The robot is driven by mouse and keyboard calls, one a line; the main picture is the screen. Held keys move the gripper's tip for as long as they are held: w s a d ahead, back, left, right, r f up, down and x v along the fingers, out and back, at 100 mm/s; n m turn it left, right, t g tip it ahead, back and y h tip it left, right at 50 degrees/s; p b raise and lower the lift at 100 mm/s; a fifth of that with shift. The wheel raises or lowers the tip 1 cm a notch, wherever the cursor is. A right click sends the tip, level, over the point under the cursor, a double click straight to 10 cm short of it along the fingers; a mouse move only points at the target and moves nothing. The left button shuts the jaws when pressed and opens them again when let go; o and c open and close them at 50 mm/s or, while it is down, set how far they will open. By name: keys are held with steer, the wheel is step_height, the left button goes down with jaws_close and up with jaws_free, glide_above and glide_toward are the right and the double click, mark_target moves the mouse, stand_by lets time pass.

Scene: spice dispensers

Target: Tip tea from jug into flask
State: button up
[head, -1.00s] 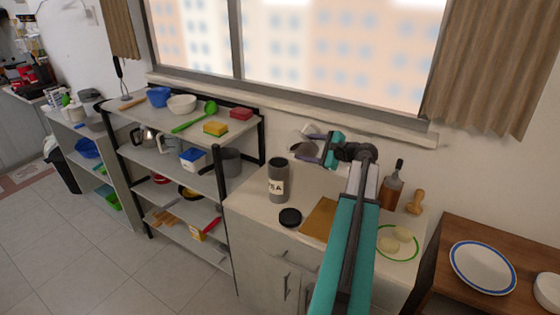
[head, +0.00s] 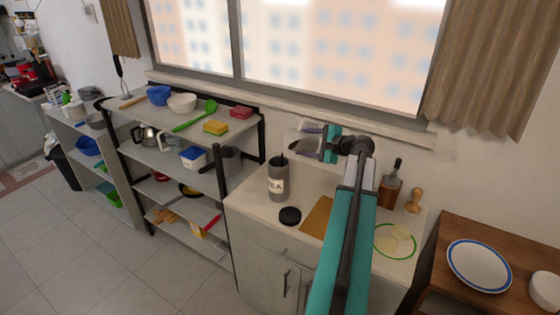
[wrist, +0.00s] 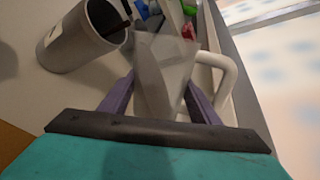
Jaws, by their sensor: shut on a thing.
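The grey flask (head: 278,184) with a TEA label stands upright and open on the white counter; it also shows in the wrist view (wrist: 72,48). My gripper (head: 313,142) is shut on a pale, see-through jug (head: 300,151), above and to the right of the flask. In the wrist view the jug (wrist: 165,72) is between my two purple fingers, with its white handle (wrist: 222,72) on the right. The jug is tipped to the left, its lip near the flask mouth. A dark streak (head: 283,158) shows at the flask mouth, looking like tea coming down.
A black lid (head: 290,216) lies in front of the flask. A brown board (head: 316,217), a green-rimmed plate (head: 396,241), a brown bottle (head: 390,190) and a wooden tool (head: 413,201) are also on the counter (head: 258,212). A loaded shelf rack stands left; the window wall is behind.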

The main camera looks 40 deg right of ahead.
mark_target(304, 138)
steer(key=shift+a+r+n+h+p, duration=0.25)
steer(key=shift+r+n+h+p, duration=0.3)
steer(key=shift+r+n, duration=0.2)
steer(key=shift+w+a+b, duration=0.1)
steer(key=shift+b, duration=0.2)
steer(key=shift+w+a+r+n+g+h+b, duration=0.1)
steer(key=shift+a+r+n+g+h+b, duration=0.15)
steer(key=shift+a+b, duration=0.2)
steer(key=shift+w+a+r+n+g+b, duration=0.1)
steer(key=shift+a+r+n+g+b, duration=0.1)
steer(key=shift+a+n+b, duration=0.15)
steer(key=shift+a+r, duration=0.15)
steer(key=shift+r, duration=0.1)
steer(key=shift+s+d+f+m+p, duration=0.15)
steer(key=shift+d+m+p, duration=0.1)
steer(key=shift+d+p, duration=0.25)
steer(key=shift+d+f+m+p, duration=0.15)
steer(key=shift+d+m+p, duration=0.05)
steer(key=shift+d+p, duration=0.3)
steer(key=shift+d+f+t, duration=0.2)
steer(key=shift+f+t, duration=0.05)
steer(key=shift+s+a+f, duration=0.1)
steer(key=shift+a+f, duration=0.05)
